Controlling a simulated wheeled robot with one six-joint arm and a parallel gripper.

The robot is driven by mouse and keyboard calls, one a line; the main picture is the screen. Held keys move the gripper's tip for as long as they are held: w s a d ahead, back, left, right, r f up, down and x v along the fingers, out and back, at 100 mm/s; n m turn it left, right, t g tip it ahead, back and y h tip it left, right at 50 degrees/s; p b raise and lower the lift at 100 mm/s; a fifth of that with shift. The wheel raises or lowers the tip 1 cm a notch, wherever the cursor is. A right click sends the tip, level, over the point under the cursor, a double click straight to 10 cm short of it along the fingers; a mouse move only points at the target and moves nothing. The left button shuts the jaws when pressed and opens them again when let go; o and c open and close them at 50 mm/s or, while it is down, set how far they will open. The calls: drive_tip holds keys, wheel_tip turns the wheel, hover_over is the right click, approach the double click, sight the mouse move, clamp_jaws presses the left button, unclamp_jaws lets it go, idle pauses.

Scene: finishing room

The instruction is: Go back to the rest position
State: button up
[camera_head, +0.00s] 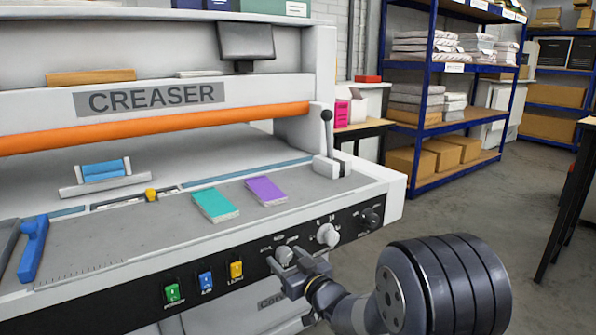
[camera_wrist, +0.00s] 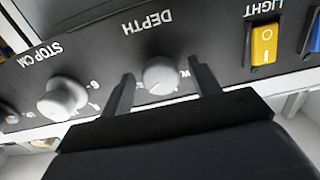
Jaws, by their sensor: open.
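My gripper (camera_head: 286,262) is open in front of the black control panel (camera_head: 258,266) of the creaser. In the wrist view its two fingers (camera_wrist: 160,78) stand on either side of the white DEPTH knob (camera_wrist: 161,76), with gaps visible between finger and knob. The same knob shows partly behind my gripper in the head view (camera_head: 283,255). The STOP CM knob (camera_wrist: 62,100) lies to the left in the wrist view. It also shows in the head view (camera_head: 327,235), right of my gripper. How far the fingertips are from the panel face is hard to tell.
Green, blue and yellow switches (camera_head: 236,270) sit left of my gripper. Teal (camera_head: 216,204) and purple (camera_head: 266,190) booklets lie on the creaser bed (camera_head: 160,225). A black lever (camera_head: 327,130) rises at the bed's right end. Open floor (camera_head: 450,210) lies to the right, before the blue shelving (camera_head: 432,95).

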drive_tip(key=v, duration=1)
drive_tip(key=shift+p, duration=0.35)
drive_tip(key=shift+d, duration=0.1)
